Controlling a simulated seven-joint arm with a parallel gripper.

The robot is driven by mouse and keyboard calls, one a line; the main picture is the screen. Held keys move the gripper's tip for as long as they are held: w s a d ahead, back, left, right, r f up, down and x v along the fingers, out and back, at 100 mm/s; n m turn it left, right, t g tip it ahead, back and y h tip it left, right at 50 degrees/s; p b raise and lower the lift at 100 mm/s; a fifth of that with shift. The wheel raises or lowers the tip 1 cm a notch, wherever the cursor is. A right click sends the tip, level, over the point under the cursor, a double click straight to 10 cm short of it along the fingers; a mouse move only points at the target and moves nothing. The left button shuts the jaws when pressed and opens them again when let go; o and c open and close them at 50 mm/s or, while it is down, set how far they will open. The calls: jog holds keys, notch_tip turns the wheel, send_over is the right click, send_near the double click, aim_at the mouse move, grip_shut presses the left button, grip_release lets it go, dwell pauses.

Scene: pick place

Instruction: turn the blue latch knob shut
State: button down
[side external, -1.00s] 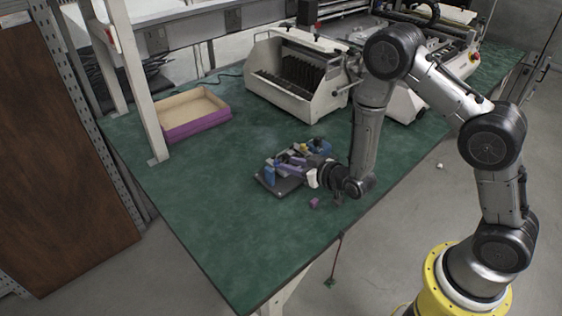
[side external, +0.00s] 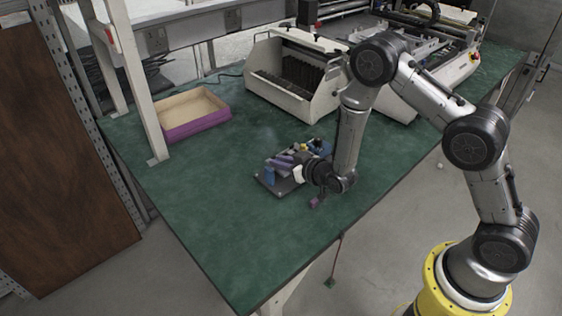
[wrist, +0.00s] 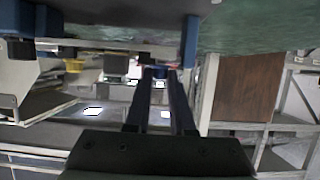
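A dark board (side external: 287,187) carrying several coloured parts lies on the green table. A blue upright part (side external: 269,176) stands at its left end, and it may be the blue post (wrist: 190,40) in the wrist view. My gripper (side external: 271,160) reaches left over the board, close to this part. In the wrist view my gripper's two fingers (wrist: 160,74) are apart with a narrow gap. A small blue and red patch (wrist: 160,71) shows between their tips; I cannot tell whether they touch it. I cannot make out for certain which blue part is the latch knob.
A purple-sided open tray (side external: 193,127) stands at the back left. A large white machine (side external: 293,93) stands behind. The front left table is clear.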

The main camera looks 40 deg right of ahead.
jog(key=shift+a+m+h, duration=0.1)
jog(key=shift+m+h, duration=0.2)
jog(key=shift+h, duration=0.1)
jog(key=m+h, duration=0.2)
jog(key=h, duration=0.1)
jog(key=shift+a+m+g, duration=0.3)
jog(key=m+g+h, duration=0.2)
jog(key=m+h, duration=0.3)
jog(key=shift+w+a+g, duration=0.25)
jog(key=shift+a+g, duration=0.1)
jog(key=shift+g, duration=0.05)
jog(key=m+g+h, duration=0.2)
jog(key=m+g, duration=0.1)
jog(key=m+g+h, duration=0.1)
jog(key=shift+w+a+m, duration=0.1)
jog(key=shift+w+m, duration=0.2)
jog(key=shift+m, duration=0.1)
jog(key=shift+w+r+m+g+h, duration=0.15)
jog(key=shift+m+g+h, duration=0.3)
jog(key=shift+m+g, duration=0.8)
jog(key=shift+w+f+m+g+h, duration=0.1)
jog(key=shift+m+g+h, duration=0.35)
jog(key=shift+m+g, duration=0.75)
jog(key=shift+g, duration=0.45)
jog(key=c, duration=1.1)
grip_release()
jog(key=shift+o, duration=0.2)
